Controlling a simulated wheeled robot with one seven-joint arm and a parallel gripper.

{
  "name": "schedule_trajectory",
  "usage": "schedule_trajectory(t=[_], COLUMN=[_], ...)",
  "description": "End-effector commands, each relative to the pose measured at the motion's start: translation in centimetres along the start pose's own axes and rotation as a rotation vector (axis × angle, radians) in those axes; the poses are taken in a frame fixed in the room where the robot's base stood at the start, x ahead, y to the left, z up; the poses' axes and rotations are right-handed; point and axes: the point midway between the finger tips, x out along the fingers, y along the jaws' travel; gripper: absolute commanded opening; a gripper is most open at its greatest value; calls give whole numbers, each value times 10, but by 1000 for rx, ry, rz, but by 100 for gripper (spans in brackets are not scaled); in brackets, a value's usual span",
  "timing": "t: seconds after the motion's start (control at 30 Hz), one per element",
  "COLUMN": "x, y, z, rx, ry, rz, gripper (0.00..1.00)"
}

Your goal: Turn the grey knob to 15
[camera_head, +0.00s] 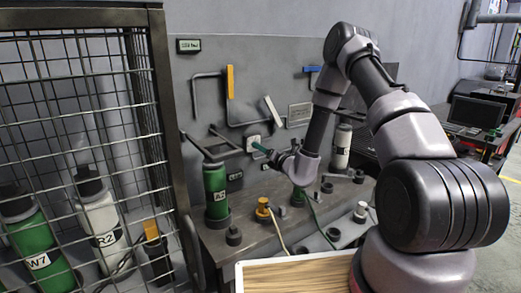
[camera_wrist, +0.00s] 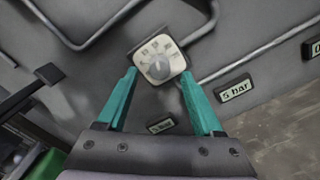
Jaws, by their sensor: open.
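The grey knob (camera_wrist: 159,69) sits on a pale dial plate (camera_wrist: 176,58) on the grey wall panel. The plate carries several printed marks, too small to read. In the wrist view my gripper (camera_wrist: 160,78) is open, its two green fingers on either side of the plate, the left one at its lower left and the right one at its lower right. I cannot tell whether they touch it. In the head view the dial plate (camera_head: 253,143) shows on the panel just beyond my gripper (camera_head: 260,148), and the knob itself is hard to make out.
Pipes with a yellow handle (camera_head: 230,81), a white handle (camera_head: 272,109) and a blue handle (camera_head: 312,69) surround the dial. A "5 bar" label (camera_wrist: 235,90) is on the panel. Green bottle A2 (camera_head: 216,190) stands below left. A wire cage (camera_head: 90,120) fills the left.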

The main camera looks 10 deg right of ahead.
Motion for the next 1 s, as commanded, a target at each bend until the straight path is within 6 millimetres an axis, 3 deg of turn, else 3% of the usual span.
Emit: schedule_trajectory(t=[0.2, 0.43, 0.87, 1.0], x=[-46, -81, -91, -87], y=[-1, -1, 0, 16], z=[0, 0, 0, 8], rx=[2, 1, 0, -27], ry=[2, 1, 0, 13], rz=[-5, -3, -1, 52], gripper=[68, 68, 68, 68])
